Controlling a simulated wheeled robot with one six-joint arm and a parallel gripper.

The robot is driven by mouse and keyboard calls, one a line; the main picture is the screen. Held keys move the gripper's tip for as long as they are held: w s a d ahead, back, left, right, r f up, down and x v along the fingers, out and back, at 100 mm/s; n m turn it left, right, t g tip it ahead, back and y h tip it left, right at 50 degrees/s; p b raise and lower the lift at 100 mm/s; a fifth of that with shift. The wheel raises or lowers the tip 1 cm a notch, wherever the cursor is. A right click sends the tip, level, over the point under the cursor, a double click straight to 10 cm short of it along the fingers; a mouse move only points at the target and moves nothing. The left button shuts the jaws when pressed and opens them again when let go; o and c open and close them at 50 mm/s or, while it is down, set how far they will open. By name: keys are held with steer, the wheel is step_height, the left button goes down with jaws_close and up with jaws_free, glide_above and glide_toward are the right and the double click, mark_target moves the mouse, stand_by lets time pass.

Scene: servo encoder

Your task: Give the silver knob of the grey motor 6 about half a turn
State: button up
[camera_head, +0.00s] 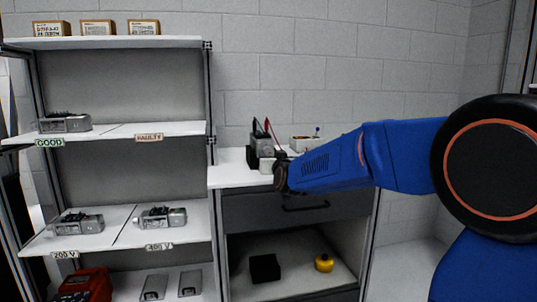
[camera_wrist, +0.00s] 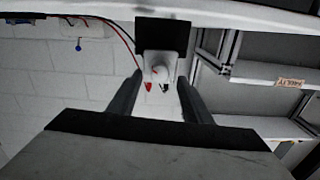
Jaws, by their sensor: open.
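My gripper (camera_head: 281,174) is over the front left of the bench top, its dark fingers partly hidden by my wrist. In the wrist view, which looks upside down, my gripper (camera_wrist: 160,80) is open. Its two fingers stand left and right of a pale grey part (camera_wrist: 158,68) with a small red mark, in front of a black block (camera_wrist: 163,36). No clear contact shows. I cannot tell whether the pale part is the silver knob. Grey motors stand on the shelves, one on the GOOD side (camera_head: 64,123), others at 200 V (camera_head: 79,223) and 400 V (camera_head: 162,217). No number 6 is readable.
A dark holder (camera_head: 263,146) with red and black probes stands close behind my gripper. A pale tray (camera_head: 306,144) sits farther right. The open compartment below holds a black box (camera_head: 265,268) and a yellow object (camera_head: 324,263). A red object (camera_head: 88,284) is on the bottom left shelf.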

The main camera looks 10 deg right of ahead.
mark_target(268, 152)
steer(key=shift+w, duration=2.15)
steer(key=c, duration=1.1)
